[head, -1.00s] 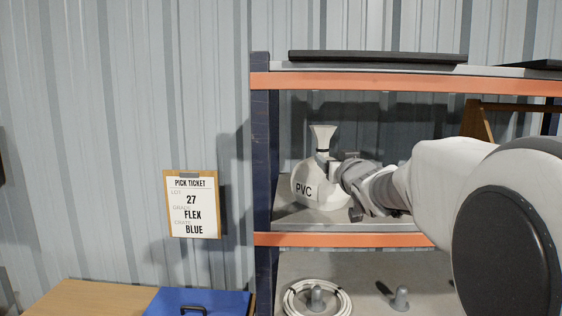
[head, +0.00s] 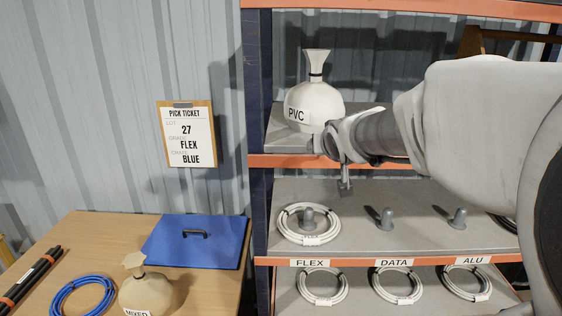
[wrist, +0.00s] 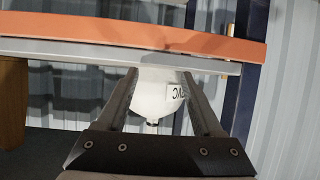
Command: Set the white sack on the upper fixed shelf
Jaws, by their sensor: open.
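The white sack (head: 318,98), with a narrow tied neck and the label PVC, stands upright on the upper shelf (head: 283,136), near its left end. My gripper (head: 331,163) is open and empty, in front of the sack near the shelf's orange front beam. My arm covers part of the shelf to the right. In the wrist view the sack (wrist: 157,92) appears upside down beyond my open fingers (wrist: 160,76), framed between them. The shelf edge (wrist: 100,50) crosses the top of that view.
Below is a shelf with grey pegs (head: 386,218), a white coil (head: 309,224) on the left one. More coils (head: 395,285) lie lower. A blue post (head: 258,100) bounds the rack. On the left table (head: 95,235) are a blue lid (head: 195,241), blue coil (head: 83,297) and beige sack (head: 150,290).

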